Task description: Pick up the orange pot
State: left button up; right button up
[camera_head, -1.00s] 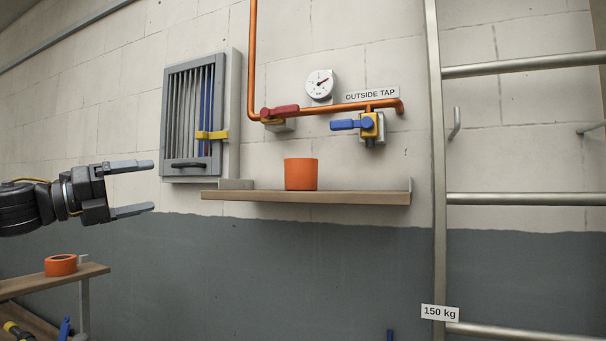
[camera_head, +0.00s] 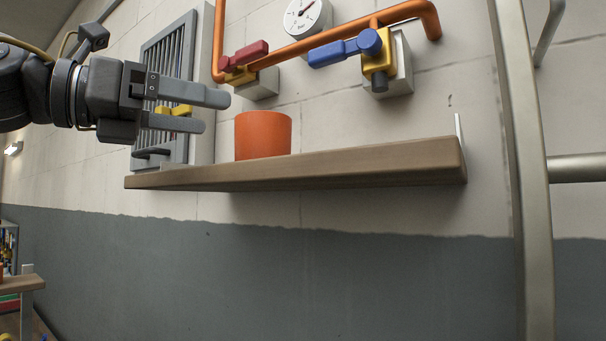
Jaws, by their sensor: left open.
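The orange pot (camera_head: 263,136) stands upright on the wooden wall shelf (camera_head: 330,172), left of the shelf's middle. My left gripper (camera_head: 218,112) comes in from the left and is open and empty. In the picture its fingertips lie just left of the pot's upper part, with a small gap between them and the pot. My right gripper is out of view.
A copper pipe with a red-handled valve (camera_head: 246,58) and a blue-handled tap (camera_head: 350,48) runs on the wall above the shelf. A grey grille (camera_head: 170,50) is behind my gripper. A metal ladder (camera_head: 527,170) stands at the right.

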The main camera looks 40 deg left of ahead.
aim_at(239, 117)
pick_arm(q)
jog(key=shift+w+d+r+p, duration=0.3)
jog(key=shift+d+p, duration=0.25)
jog(key=shift+p, duration=0.15)
jog(key=x, duration=0.3)
jog(key=shift+w+f+p, duration=0.1)
jog(key=shift+f+p, duration=0.1)
jog(key=shift+p, duration=0.2)
jog(key=shift+w, duration=0.4)
jog(key=shift+s, duration=0.1)
jog(key=shift+p+x, duration=0.8)
jog(key=shift+p, duration=0.45)
jog(key=x, duration=0.1)
jog(key=p+x, duration=0.1)
jog(key=x, duration=0.1)
jog(key=shift+w+a+f, duration=0.25)
jog(key=shift+w, duration=0.25)
jog(key=shift+s, duration=0.3)
jog(key=shift+c, duration=1.3)
jog(key=shift+w, duration=0.1)
jog(key=c, duration=0.9)
jog(key=shift+o, duration=0.2)
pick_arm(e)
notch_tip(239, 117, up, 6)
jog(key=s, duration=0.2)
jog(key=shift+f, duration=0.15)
